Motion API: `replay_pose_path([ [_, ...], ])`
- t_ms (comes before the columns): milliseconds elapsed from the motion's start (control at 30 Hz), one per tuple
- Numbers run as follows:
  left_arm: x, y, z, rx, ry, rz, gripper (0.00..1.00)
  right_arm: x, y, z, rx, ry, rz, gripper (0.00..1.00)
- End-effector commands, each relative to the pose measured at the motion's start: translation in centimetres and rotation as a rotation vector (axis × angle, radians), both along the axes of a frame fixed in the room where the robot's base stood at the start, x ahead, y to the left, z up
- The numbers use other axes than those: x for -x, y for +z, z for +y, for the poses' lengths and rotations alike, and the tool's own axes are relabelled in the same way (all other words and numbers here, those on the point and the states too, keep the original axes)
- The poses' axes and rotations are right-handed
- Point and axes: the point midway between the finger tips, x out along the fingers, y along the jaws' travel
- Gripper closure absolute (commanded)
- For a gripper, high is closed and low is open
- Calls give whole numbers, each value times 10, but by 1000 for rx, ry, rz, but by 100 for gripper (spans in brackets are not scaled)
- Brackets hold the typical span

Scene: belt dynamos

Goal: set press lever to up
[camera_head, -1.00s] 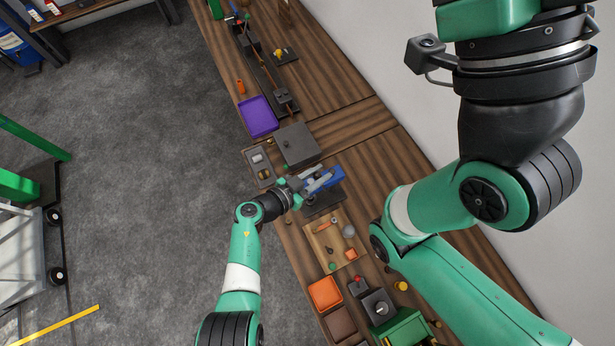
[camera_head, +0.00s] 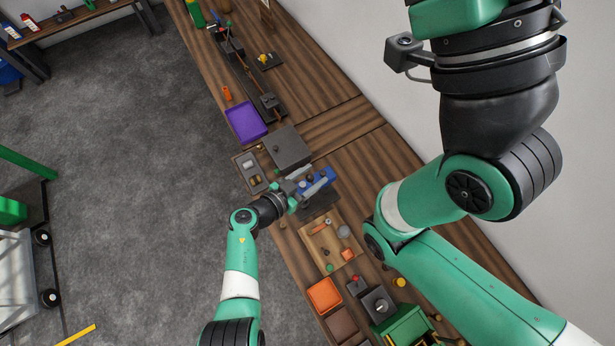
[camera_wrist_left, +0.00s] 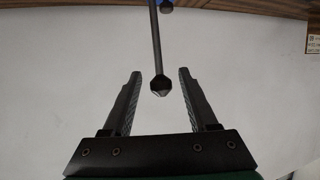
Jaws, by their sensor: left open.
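The blue press (camera_head: 325,178) stands on a dark base plate (camera_head: 318,208) on the wooden bench, partly hidden by my left gripper. My left gripper (camera_head: 314,184) is open at the press. In the left wrist view, the press lever is a thin dark rod (camera_wrist_left: 155,40) coming down from the top, with a black faceted knob (camera_wrist_left: 160,85) at its end. The knob is between the two open fingers of the left gripper (camera_wrist_left: 160,80), with a gap on each side. A small blue part shows at the rod's top edge. My right gripper is out of view.
A dark grey block (camera_head: 288,147) and a purple tray (camera_head: 246,122) lie beyond the press. A wooden board with small parts (camera_head: 318,245) and an orange tray (camera_head: 323,295) lie nearer. My other arm covers much of the right side.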

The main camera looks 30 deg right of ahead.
Motion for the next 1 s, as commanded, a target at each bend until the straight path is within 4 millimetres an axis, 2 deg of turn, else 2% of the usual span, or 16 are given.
replay_pose_path([
  [167,4,13,14,-1,2,2,41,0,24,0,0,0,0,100],
  [367,16,34,55,0,4,3,41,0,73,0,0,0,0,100],
  [433,19,28,65,2,2,-2,41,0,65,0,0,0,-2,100],
  [700,28,39,97,2,1,-2,41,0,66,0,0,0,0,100],
  [1000,31,42,103,-1,-1,1,41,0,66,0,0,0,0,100],
])
